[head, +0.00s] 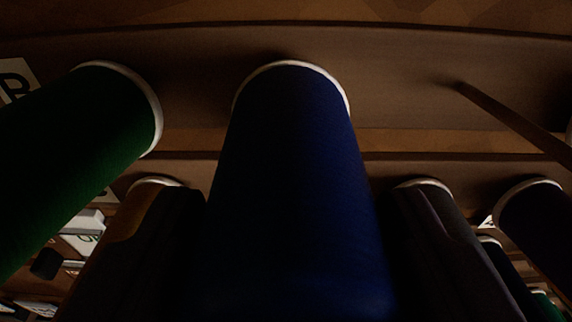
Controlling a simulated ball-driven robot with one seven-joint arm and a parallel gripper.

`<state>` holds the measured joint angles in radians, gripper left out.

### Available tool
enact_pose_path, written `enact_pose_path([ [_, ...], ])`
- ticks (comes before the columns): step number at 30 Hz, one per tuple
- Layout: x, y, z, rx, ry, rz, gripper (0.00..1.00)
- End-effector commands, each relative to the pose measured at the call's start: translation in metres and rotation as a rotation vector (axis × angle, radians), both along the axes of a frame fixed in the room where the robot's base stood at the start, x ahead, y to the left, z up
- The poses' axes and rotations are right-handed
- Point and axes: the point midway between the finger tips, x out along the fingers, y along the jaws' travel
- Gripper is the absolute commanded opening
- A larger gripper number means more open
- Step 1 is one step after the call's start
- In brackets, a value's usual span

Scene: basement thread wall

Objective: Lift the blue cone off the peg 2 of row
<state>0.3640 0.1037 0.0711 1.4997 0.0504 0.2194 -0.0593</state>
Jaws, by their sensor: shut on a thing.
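The blue cone (295,190) stands large in the middle of the head view, with a pale rim at its far end near the brown board. My gripper (298,235) has one dark finger on each side of the cone and is shut on it. The cone hides the peg behind it, so I cannot tell whether it is still on the peg.
A green cone (80,150) is close on the left, beside a card with a letter B (16,80). A bare peg (510,120) sticks out on the right. Dark cones, one at the right edge (540,225), sit on a lower row. White labelled boxes (82,235) are at lower left.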

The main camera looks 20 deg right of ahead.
Motion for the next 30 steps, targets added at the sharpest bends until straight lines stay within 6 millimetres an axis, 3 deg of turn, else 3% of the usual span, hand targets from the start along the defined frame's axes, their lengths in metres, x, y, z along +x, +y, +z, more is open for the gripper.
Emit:
enact_pose_path([
  [30, -0.09, 0.026, 0.019, 0.0, -0.001, 0.0, 0.32],
])
